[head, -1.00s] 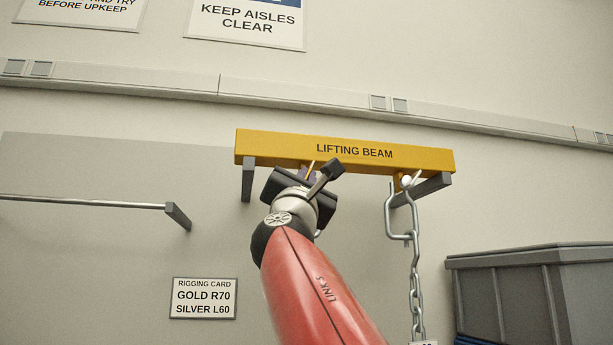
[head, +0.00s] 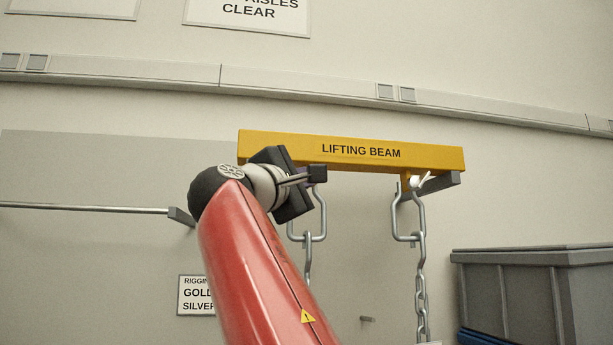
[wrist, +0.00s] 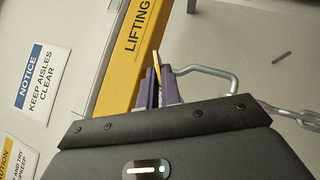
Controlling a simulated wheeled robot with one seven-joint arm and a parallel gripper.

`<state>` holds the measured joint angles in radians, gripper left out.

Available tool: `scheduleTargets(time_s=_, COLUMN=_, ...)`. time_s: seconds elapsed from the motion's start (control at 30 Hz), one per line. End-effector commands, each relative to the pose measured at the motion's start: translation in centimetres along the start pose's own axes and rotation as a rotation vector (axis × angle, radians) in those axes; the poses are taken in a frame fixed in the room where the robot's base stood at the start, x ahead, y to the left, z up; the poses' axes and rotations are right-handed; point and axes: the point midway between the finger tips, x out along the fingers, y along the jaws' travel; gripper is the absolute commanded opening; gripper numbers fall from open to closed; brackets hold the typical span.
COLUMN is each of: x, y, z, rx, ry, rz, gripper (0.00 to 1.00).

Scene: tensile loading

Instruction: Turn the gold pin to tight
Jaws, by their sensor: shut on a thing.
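The yellow lifting beam (head: 361,152) is fixed on the wall. My gripper is under its left part, largely hidden by my own wrist in the head view. In the wrist view my gripper (wrist: 162,88) has its purple fingers shut on the thin gold pin (wrist: 157,66), which sticks out past the fingertips beside the beam. The pin is hidden in the head view. A shackle (head: 323,222) with a chain hangs just below and right of my gripper; it also shows in the wrist view (wrist: 222,73). How tight the pin is, I cannot tell.
A silver pin (head: 415,182) and a second shackle (head: 396,222) with chain hang at the beam's right end. A grey bin (head: 535,290) stands lower right. A rail (head: 90,208) is at left. The rigging card (head: 195,292) is partly covered by my arm.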

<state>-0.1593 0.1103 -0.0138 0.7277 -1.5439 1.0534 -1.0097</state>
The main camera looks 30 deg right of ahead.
Motion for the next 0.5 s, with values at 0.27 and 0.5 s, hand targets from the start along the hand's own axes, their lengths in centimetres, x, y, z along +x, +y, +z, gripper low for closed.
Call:
scheduleTargets(time_s=0.27, x=-0.02, y=0.04, z=-0.01, rx=0.033, ry=-0.001, rz=-0.033, gripper=0.00)
scheduleTargets(time_s=0.5, x=-0.01, y=0.02, z=-0.01, rx=0.033, ry=-0.001, rz=-0.035, gripper=0.00)
